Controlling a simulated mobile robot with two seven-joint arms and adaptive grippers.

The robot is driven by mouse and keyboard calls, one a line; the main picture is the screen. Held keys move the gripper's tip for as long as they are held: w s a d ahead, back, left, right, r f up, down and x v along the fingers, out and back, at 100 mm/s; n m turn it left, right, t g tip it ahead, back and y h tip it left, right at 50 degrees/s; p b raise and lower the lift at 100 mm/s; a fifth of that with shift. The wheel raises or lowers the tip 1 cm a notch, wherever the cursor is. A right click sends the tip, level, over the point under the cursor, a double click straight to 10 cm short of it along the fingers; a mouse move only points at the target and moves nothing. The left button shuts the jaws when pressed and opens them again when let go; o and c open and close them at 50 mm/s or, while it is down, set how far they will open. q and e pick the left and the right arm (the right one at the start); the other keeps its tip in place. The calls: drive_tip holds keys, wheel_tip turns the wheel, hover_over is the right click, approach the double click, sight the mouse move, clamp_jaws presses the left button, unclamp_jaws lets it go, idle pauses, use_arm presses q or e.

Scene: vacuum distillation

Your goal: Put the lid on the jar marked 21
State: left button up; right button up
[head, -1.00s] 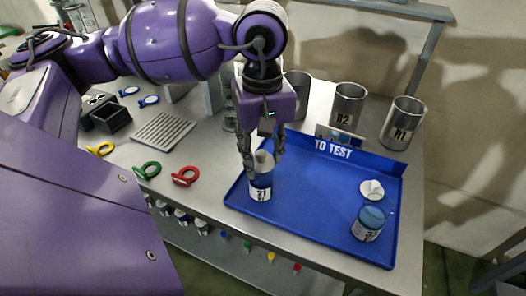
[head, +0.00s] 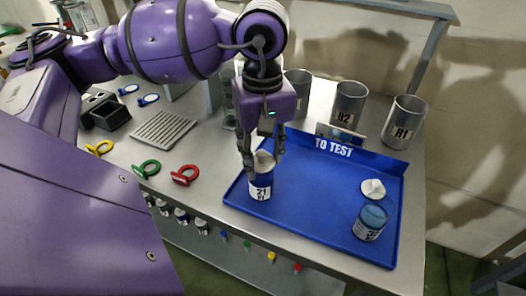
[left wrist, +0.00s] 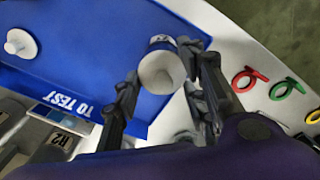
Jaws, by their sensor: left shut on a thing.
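The jar marked 21 (head: 260,190) stands upright at the left end of the blue tray, with a white label and blue below the rim. My left gripper (head: 250,160) points down over it and is shut on a pale lid (head: 264,160). The lid is right at the jar's mouth; I cannot tell whether it is fully seated. In the left wrist view the pale round lid (left wrist: 160,72) shows between the dark fingers (left wrist: 165,95), with the jar's blue side and label behind it. My right gripper is not in view.
The blue tray (head: 310,200), marked TO TEST, also holds a second labelled jar (head: 370,222) and a loose white lid (head: 373,188) at its right end. Metal cups R2 (head: 347,105) and R1 (head: 403,122) stand behind. Red (head: 186,175) and green (head: 147,169) rings lie left. The tray's middle is clear.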

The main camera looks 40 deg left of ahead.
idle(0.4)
use_arm(q)
drive_tip(key=o, duration=1)
drive_tip(key=shift+o, duration=0.2)
drive_tip(key=o, duration=0.5)
drive_tip(key=shift+c, duration=0.2)
drive_tip(key=shift+r, duration=0.15)
drive_tip(key=shift+r+p, duration=1.7)
drive_tip(key=shift+r, duration=1.65)
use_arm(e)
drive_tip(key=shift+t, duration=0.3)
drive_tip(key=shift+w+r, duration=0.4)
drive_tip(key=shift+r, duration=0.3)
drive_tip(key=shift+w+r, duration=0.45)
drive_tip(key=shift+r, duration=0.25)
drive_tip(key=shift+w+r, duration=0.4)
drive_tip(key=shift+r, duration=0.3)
